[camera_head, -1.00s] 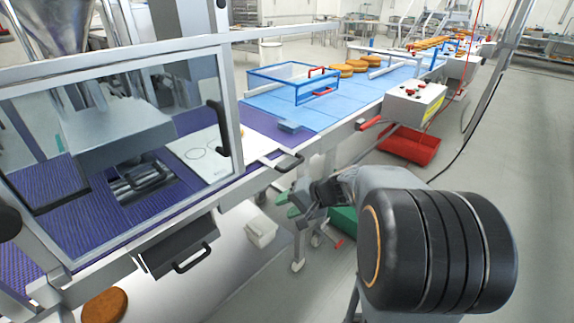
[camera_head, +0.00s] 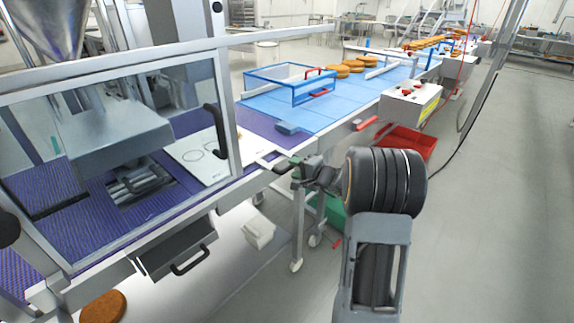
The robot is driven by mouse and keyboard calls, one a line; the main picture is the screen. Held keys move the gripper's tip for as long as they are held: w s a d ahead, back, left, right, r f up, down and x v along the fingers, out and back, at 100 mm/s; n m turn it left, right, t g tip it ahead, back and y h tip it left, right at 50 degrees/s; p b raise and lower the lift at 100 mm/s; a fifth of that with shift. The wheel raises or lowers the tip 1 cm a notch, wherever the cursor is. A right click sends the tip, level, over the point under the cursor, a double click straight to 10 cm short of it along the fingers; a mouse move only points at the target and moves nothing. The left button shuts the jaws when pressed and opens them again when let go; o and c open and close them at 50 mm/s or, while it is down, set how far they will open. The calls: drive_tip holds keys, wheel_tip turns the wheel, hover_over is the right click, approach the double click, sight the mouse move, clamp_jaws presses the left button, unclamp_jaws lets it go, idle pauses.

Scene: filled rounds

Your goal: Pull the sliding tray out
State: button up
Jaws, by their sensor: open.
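The sliding tray (camera_head: 212,170) is a flat white plate with round outlines, lying on the purple belt partly under the clear guard. Its front bar and dark handle (camera_head: 267,163) stick out past the machine's front edge.
A grey drawer with a black handle (camera_head: 190,260) hangs below the belt. A control box (camera_head: 411,103) and a red crate (camera_head: 407,141) are to the right. The floor at right is clear.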

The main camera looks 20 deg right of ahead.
drive_tip(key=shift+x, duration=2.2)
clamp_jaws()
